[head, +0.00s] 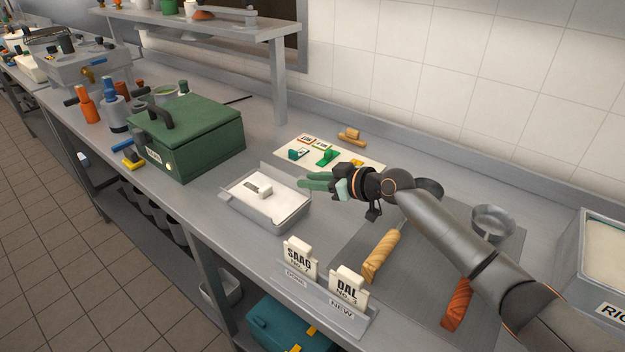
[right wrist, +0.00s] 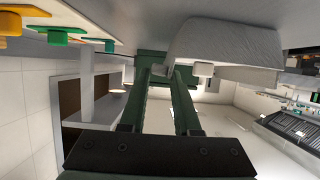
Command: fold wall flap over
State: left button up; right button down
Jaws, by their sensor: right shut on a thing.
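A pale grey tray (head: 231,205) with a white filling and a small white block (head: 264,191) on it sits on the steel counter. A thin pale wall flap (head: 288,175) stands along its far side. My right gripper (head: 301,182), with green fingers, reaches in from the right to the tray's far right corner. In the right wrist view, the fingertips (right wrist: 163,73) close around a pale edge beside the tray (right wrist: 225,45), which I take as the wall flap. The grip itself is partly hidden. My left gripper is not in view.
A green lidded box (head: 190,135) stands left of the tray. A pale board (head: 345,157) with coloured pieces lies behind it. SAAG (head: 299,258) and DAL (head: 347,287) signs stand in front.

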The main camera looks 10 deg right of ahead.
jog(key=shift+n, duration=0.3)
jog(key=n+p, duration=0.1)
jog(key=s+a+n+t+h+p, duration=0.1)
jog(key=p, duration=0.1)
jog(key=shift+r+n+h, duration=0.25)
jog(key=shift+n+h, duration=0.05)
jog(key=shift+s+a+f+n+t+h+p, duration=0.15)
jog(key=shift+a+n+t+h+p, duration=0.15)
jog(key=shift+n+t+p, duration=0.35)
jog(key=c, duration=0.7)
grip_release()
jog(key=shift+s, duration=0.1)
jog(key=v, duration=1.2)
jog(key=shift+s, duration=0.2)
